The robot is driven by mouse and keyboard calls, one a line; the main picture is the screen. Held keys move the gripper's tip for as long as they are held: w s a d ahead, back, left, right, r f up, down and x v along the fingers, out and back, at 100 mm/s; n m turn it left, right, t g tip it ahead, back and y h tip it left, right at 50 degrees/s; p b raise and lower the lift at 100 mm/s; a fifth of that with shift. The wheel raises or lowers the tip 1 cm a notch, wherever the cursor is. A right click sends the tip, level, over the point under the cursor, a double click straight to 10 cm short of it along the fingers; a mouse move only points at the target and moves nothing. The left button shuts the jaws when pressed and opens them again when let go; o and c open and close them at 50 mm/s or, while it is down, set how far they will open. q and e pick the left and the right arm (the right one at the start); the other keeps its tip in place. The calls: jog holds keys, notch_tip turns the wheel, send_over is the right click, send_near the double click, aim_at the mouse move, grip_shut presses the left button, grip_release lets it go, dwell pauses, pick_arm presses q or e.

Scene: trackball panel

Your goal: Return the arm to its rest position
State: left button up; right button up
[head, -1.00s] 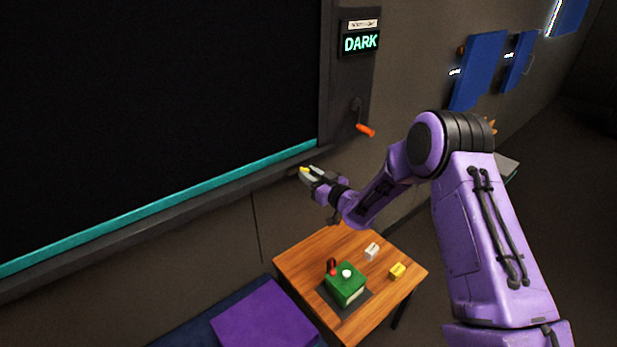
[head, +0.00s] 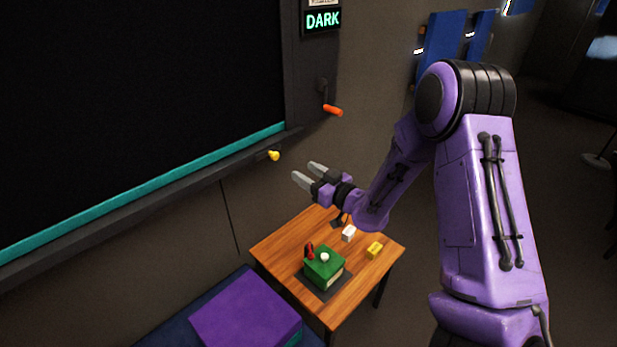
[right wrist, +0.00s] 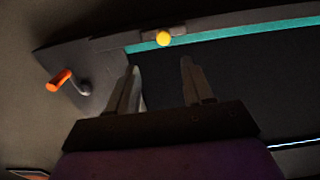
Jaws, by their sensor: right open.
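My right arm (head: 470,190) is purple with black joints and comes in from the right in the head view. Its gripper (head: 306,172) is open and empty, above the back of the wooden table. The two fingers also show apart in the right wrist view (right wrist: 160,85). A yellow knob (head: 273,155) sits on the ledge under the dark screen, a short gap left of the fingertips. The knob (right wrist: 163,38) shows beyond the fingers in the right wrist view. My left gripper is not in view.
A wooden table (head: 275,247) below holds a green box (head: 323,262) with a white ball and red part, a white block (head: 348,233) and a yellow block (head: 374,250). An orange-handled crank (head: 333,110) sticks out under the DARK sign (head: 322,20). A purple block (head: 245,310) lies front left.

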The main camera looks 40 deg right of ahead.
dwell(0.5)
jog(key=s+a+f+m+g+h, duration=0.2)
jog(key=s+f+m+g+h, duration=0.15)
jog(key=s+f, duration=0.45)
jog(key=s+a+f+m+g+h, duration=0.2)
jog(key=s+f+m+g, duration=0.25)
jog(key=f, duration=0.65)
jog(key=s+a+f+g, duration=0.2)
jog(key=s+f, duration=0.4)
jog(key=s, duration=0.5)
jog(key=s+a+f+g, duration=0.3)
jog(key=s+f, duration=0.3)
jog(key=s, duration=0.4)
jog(key=shift+s+g, duration=0.4)
jog(key=shift+g, duration=0.4)
jog(key=shift+h, duration=0.25)
